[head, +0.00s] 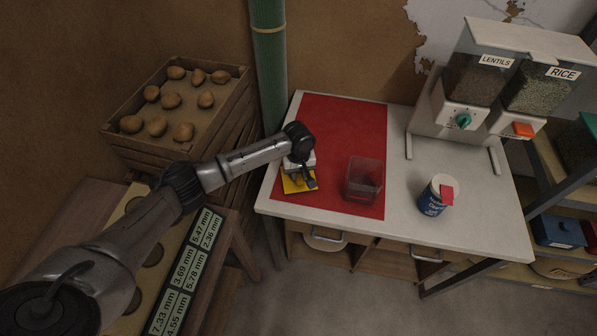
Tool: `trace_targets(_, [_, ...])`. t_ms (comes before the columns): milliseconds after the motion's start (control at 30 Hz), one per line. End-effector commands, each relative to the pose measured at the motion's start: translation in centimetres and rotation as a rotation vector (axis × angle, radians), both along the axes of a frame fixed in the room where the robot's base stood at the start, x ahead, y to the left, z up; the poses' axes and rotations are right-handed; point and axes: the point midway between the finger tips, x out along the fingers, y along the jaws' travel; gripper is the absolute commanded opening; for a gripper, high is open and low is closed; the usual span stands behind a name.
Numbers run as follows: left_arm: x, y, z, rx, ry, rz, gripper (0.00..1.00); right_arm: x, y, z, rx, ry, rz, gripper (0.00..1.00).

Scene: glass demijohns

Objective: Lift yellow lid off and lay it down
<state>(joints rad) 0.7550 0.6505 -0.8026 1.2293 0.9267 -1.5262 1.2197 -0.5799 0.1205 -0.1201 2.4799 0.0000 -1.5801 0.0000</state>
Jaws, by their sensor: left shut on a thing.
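The yellow lid (292,187) is a flat square piece over the left part of the red mat (335,120). My left gripper (307,181) is above it, pointing down, and is shut on it. The gripper hides part of the lid and its grip. I cannot tell whether the lid touches the mat or is held just above it. A clear, open-topped box (364,181) stands to the right of the lid on the mat, apart from it. My right gripper is not in view.
The mat lies on a white table (405,212). A blue and white tub (432,200) stands near its front right. A lentils and rice dispenser (480,90) is at the back right. A crate of potatoes (205,99) and a green pipe (268,60) are at the left. The mat's back is clear.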

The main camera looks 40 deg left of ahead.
Motion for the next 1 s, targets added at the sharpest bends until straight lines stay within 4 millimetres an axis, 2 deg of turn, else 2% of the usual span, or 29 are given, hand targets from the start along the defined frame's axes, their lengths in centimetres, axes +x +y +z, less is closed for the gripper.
trace_targets(33, [0.0, 0.0, 0.0, 0.000, 0.000, 0.000, 0.23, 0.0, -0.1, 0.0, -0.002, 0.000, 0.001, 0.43])
trace_targets(333, [0.0, 0.0, 0.0, 0.000, 0.000, 0.000, 0.52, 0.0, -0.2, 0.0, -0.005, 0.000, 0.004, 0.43])
trace_targets(667, [0.0, 0.0, 0.6, 0.001, -0.001, 0.001, 0.52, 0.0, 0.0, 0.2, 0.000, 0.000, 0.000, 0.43])
trace_targets(767, [0.1, 0.0, 1.9, 0.000, -0.003, 0.001, 0.52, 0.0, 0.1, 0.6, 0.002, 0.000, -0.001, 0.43])
trace_targets(1000, [0.0, 0.0, 6.6, -0.001, -0.002, -0.001, 0.52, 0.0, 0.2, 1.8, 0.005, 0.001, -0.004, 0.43])
